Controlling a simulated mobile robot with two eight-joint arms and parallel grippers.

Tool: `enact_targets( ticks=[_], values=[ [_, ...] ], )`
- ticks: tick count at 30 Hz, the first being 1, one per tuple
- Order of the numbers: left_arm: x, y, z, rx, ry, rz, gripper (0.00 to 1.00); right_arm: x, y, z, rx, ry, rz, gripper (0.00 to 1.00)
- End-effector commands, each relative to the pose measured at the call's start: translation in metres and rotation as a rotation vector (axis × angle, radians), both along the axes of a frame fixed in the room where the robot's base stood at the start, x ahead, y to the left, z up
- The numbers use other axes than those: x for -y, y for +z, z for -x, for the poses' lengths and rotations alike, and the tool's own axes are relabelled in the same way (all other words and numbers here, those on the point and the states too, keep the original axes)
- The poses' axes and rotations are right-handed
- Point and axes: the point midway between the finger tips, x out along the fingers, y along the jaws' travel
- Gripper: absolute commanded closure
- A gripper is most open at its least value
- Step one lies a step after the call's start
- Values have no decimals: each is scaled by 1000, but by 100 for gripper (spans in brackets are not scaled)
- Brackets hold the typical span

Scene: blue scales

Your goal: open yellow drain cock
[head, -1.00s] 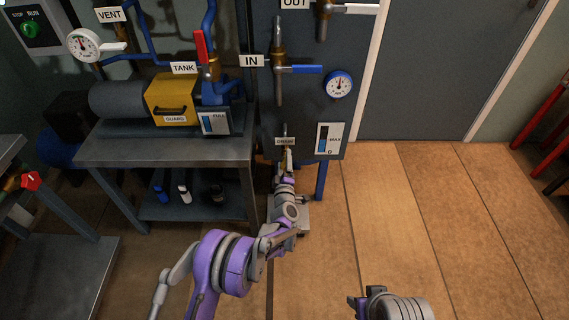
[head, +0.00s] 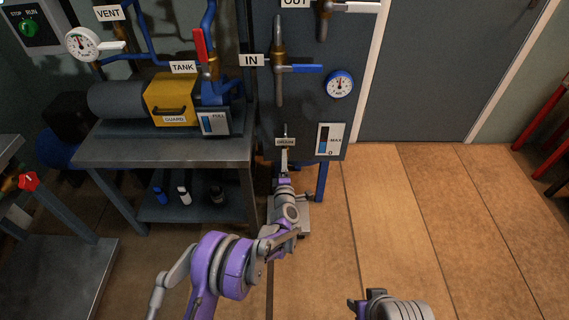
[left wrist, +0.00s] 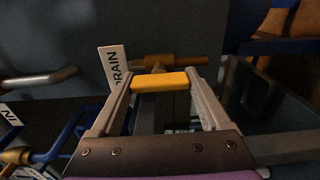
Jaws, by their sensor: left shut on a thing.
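The yellow drain cock handle (left wrist: 160,82) lies crosswise between the two fingertips of my left gripper (left wrist: 160,84) in the left wrist view. The fingers are shut on its ends. The brass cock body (left wrist: 168,62) is just behind it, next to the DRAIN label (left wrist: 116,72). In the head view my left gripper (head: 285,167) is at the drain, just below the DRAIN label (head: 286,142), and hides the handle. Part of my right arm shows at the bottom; its fingers cannot be made out.
A dark tank panel carries a blue-handled IN valve (head: 300,69), a blue gauge (head: 339,84) and a level gauge (head: 329,139). A metal bench (head: 165,151) with a yellow guard (head: 171,98) stands left. The wooden floor to the right is clear.

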Motion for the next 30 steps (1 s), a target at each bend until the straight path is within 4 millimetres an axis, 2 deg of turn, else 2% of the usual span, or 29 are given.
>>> enact_targets(
  ticks=[6, 7, 10, 20, 23, 30],
  values=[
    [-1, 0, 0, 0, 2, 3, 76, 0, 0, 0, 0, 0, 0, 50],
    [-1, 0, 0, 0, 2, 3, 18, 0, 0, 0, 0, 0, 0, 50],
    [-1, 0, 0, 0, 1, 3, 0, 0, 0, 0, 0, 0, 0, 50],
    [0, 0, 5, 0, 0, 1, 0, 0, 1, 0, 0, 0, 0, 50],
    [0, 1, 19, 0, 0, 1, 0, 0, 4, 1, 0, 0, 0, 50],
    [0, 2, 68, 0, -1, 3, 0, 0, 13, 2, 1, 0, 0, 50]
  ],
)
